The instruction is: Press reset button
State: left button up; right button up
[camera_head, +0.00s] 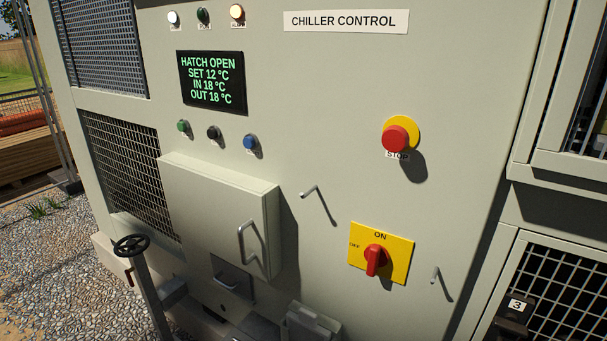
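A row of three small push buttons sits on the chiller panel below the display: green (183,126), black (213,132) and blue (249,142). Their labels are too small to read, so I cannot tell from the lettering which one is reset. The display (211,82) reads "HATCH OPEN, SET 12 °C, IN 18 °C, OUT 18 °C". Above it are a white lamp (173,18), a dark green lamp (203,15) and a glowing amber lamp (237,12). Neither of my grippers can be made out in view.
A box-like cover (215,210) with a handle juts out below the buttons. A red stop button (396,138) and a red rotary switch (375,260) pointing to ON are at right. A handwheel (131,245) stands at lower left. The panel around the buttons is clear.

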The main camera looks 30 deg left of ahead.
aim_at(248, 142)
jog(key=u, duration=1.3)
